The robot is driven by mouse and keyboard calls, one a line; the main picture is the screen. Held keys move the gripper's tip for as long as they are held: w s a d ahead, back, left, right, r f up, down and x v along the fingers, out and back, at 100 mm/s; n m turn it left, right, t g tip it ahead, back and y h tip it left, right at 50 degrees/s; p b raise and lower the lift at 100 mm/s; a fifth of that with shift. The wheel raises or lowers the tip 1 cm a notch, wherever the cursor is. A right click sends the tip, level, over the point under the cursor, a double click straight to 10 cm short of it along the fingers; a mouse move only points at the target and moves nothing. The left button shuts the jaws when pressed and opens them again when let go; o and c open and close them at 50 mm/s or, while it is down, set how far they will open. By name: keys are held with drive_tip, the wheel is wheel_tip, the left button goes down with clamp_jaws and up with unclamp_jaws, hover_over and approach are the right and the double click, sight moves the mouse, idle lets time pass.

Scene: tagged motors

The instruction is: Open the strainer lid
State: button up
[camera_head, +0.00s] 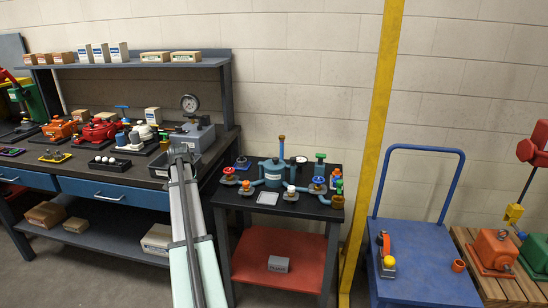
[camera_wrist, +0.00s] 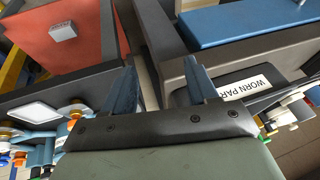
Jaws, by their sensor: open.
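The likely strainer is a teal upright vessel (camera_head: 274,171) on the small black-topped cart. A teal post with an orange-brown tip (camera_head: 282,147) rises at its top. Its lid looks closed, though it is too small to be sure. My gripper (camera_head: 180,150) is over the right part of the workbench, left of the cart and apart from the vessel. In the wrist view my gripper (camera_wrist: 162,85) shows two blue fingers spread apart with nothing between them. The vessel cannot be clearly made out in the wrist view.
Valves with coloured knobs, pipes and a white plate (camera_head: 268,198) crowd the cart top (camera_head: 305,211). A tray labelled "WORN PAR…" (camera_wrist: 244,88) is close to my fingers. The workbench (camera_head: 95,172) bears motors and a gauge (camera_head: 189,103). A yellow post (camera_head: 372,130) stands right of the cart.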

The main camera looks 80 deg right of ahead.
drive_tip(key=s+d+r+m+h, duration=0.1)
drive_tip(key=s+d+r+m, duration=0.1)
drive_tip(key=s+d+r, duration=0.6)
wheel_tip(320, 180, up, 6)
drive_tip(key=m+g+y, duration=0.2)
drive_tip(key=m+g, duration=0.4)
drive_tip(key=m, duration=0.2)
hover_over(275, 158)
drive_tip(key=w+a, duration=0.4)
drive_tip(key=x, duration=1.3)
drive_tip(key=shift+s+d, duration=0.1)
drive_tip(key=shift+s, duration=0.05)
drive_tip(key=shift+c, duration=0.3)
drive_tip(key=shift+r, duration=0.1)
clamp_jaws()
